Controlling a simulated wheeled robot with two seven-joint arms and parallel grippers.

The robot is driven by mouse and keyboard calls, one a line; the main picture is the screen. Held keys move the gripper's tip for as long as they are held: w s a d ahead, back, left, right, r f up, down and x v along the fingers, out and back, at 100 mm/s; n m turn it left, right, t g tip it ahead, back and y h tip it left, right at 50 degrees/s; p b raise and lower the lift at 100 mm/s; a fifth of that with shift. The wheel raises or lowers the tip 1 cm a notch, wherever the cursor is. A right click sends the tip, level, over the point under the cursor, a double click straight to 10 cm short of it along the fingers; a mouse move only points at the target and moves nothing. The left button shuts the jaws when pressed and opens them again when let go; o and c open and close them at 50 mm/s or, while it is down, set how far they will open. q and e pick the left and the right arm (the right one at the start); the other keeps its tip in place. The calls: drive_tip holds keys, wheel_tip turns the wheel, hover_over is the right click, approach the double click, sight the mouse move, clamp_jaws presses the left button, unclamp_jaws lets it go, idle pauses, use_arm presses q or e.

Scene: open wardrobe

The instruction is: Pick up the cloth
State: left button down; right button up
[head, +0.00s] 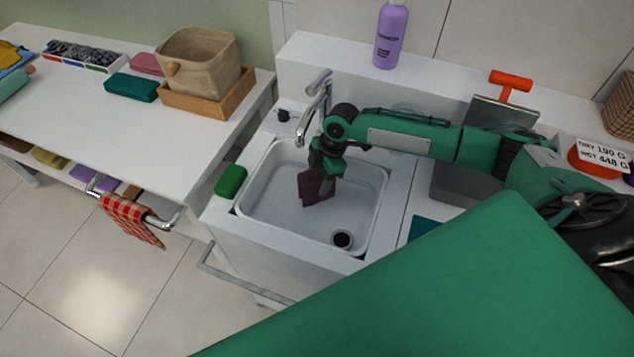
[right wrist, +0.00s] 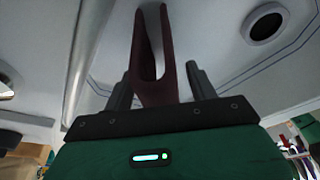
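A dark maroon cloth (head: 316,188) hangs folded below my right gripper (head: 327,168), inside the white sink basin (head: 262,222). In the right wrist view the cloth (right wrist: 158,85) sits between the two fingers of my right gripper (right wrist: 160,88), its two flaps pointing away from the palm. I cannot tell whether the lower edge touches the basin floor. A red checked cloth (head: 130,217) hangs over a rail at the left, away from the gripper. My left gripper is not in view.
The faucet (head: 318,90) stands close behind the right gripper. A green sponge (head: 231,181) lies on the sink's left rim. The drain (head: 342,239) is at the basin's front right. A purple bottle (head: 390,35) stands on the back ledge. A woven basket (head: 205,62) is on the left table.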

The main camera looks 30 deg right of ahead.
drive_tip(key=c, duration=1)
drive_tip(key=shift+o, duration=0.2)
drive_tip(key=shift+r, duration=0.2)
